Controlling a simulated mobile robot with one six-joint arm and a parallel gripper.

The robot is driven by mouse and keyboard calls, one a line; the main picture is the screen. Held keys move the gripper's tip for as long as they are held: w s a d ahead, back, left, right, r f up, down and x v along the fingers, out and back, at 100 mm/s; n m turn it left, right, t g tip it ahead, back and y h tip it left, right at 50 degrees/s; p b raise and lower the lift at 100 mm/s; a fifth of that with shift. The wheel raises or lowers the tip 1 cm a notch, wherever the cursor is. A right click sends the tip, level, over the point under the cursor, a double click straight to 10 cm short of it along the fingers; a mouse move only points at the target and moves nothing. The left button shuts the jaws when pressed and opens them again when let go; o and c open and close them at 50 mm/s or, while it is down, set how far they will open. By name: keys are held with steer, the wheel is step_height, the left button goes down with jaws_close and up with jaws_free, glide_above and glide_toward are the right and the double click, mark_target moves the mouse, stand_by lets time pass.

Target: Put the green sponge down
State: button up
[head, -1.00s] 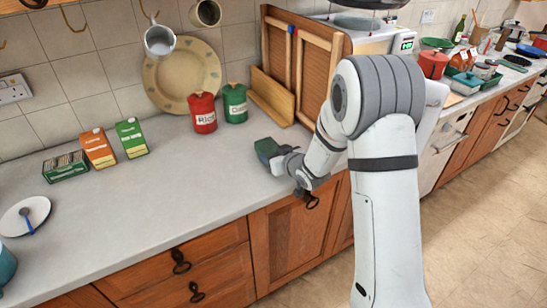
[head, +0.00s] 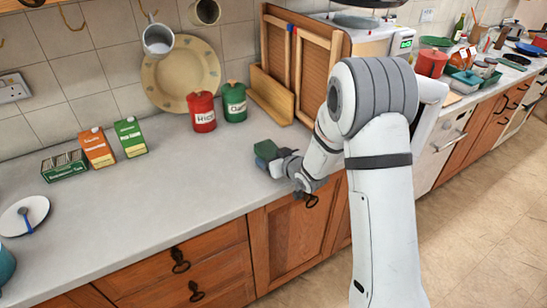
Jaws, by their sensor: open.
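The green sponge (head: 267,149) is a small dark green block at the right part of the grey worktop (head: 170,200), near its front edge. My gripper (head: 277,161) is at the sponge, reaching in from the right. It is open, with its fingers close against the sponge. The fingers and the arm hide part of the sponge's near side. At this size I cannot tell whether the sponge's underside touches the worktop or whether a finger still touches it.
A red canister (head: 202,111) and a green canister (head: 234,102) stand behind the sponge, by a wooden rack (head: 272,97). Two cartons (head: 97,147) (head: 131,137) and a green box (head: 64,166) stand at left. The worktop's middle is clear.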

steer(key=shift+r, duration=0.25)
steer(key=s+d+r+m+g+h+b, duration=0.15)
steer(key=s+d+r+h, duration=0.3)
steer(key=s+d, duration=0.45)
steer(key=s+d+r+m+g+h, duration=0.1)
steer(key=s+d+r+m+h, duration=0.2)
steer(key=s+d+r, duration=0.45)
steer(key=s+d+m+g, duration=0.1)
steer(key=s+g, duration=0.2)
steer(key=s, duration=0.6)
steer(key=s+d+r+m+g, duration=0.1)
steer(key=s+d+g, duration=0.1)
steer(key=s, duration=0.7)
steer(key=shift+s+r+g, duration=0.15)
steer(key=shift+s+g, duration=0.15)
steer(key=shift+g, duration=0.15)
